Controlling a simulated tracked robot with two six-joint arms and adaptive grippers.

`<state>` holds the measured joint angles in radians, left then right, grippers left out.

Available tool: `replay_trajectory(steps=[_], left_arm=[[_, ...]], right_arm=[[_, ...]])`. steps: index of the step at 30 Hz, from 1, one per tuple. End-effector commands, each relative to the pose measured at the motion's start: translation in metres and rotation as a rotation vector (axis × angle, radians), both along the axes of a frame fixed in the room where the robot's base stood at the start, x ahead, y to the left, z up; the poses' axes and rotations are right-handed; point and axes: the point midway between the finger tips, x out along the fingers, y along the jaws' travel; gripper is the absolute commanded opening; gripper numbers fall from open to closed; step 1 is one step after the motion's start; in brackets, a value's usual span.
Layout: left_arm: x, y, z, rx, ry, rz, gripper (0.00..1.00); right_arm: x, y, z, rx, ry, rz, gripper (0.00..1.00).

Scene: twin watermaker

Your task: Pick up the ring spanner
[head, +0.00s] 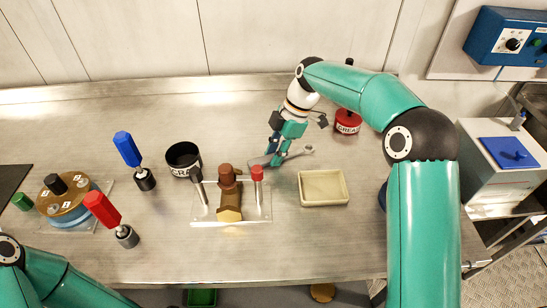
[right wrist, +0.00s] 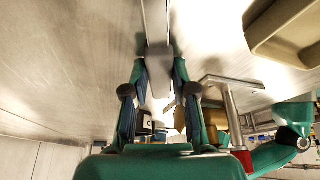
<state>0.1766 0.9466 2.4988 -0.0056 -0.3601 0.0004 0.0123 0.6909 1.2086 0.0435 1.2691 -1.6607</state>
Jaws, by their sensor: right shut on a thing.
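The ring spanner (head: 296,153) is a grey metal bar with a ring end pointing right in the head view, behind the valve stand. My right gripper (head: 275,158) is shut on it, coming down from above. In the right wrist view the spanner's shank (right wrist: 156,22) runs from the top edge down between the fingers of my right gripper (right wrist: 158,72). The far part of the spanner is partly hidden by the fingers. I cannot tell whether it is clear of the bench. My left gripper is out of view; only part of that arm shows at the lower left.
The brown valve on its clear plate (head: 262,213), with red- and black-topped posts, stands just in front. A cream tray (head: 345,199) is right, a red grease tin (head: 347,122) behind.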

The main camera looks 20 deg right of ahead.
Motion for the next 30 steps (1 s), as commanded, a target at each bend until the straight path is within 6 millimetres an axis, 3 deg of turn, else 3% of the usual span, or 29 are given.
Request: replay_trajectory(steps=[8,14,20,30], left_arm=[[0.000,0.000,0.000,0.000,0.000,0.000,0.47],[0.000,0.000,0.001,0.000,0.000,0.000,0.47],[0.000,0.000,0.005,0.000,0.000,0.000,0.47],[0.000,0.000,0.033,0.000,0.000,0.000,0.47]], right_arm=[[0.001,0.000,0.006,0.000,-0.003,0.000,0.00],[0.001,0.000,0.026,0.000,-0.005,0.000,0.00],[0.002,0.000,0.070,0.001,-0.008,0.000,0.00],[0.001,0.001,0.165,0.000,-0.004,0.000,0.00]])
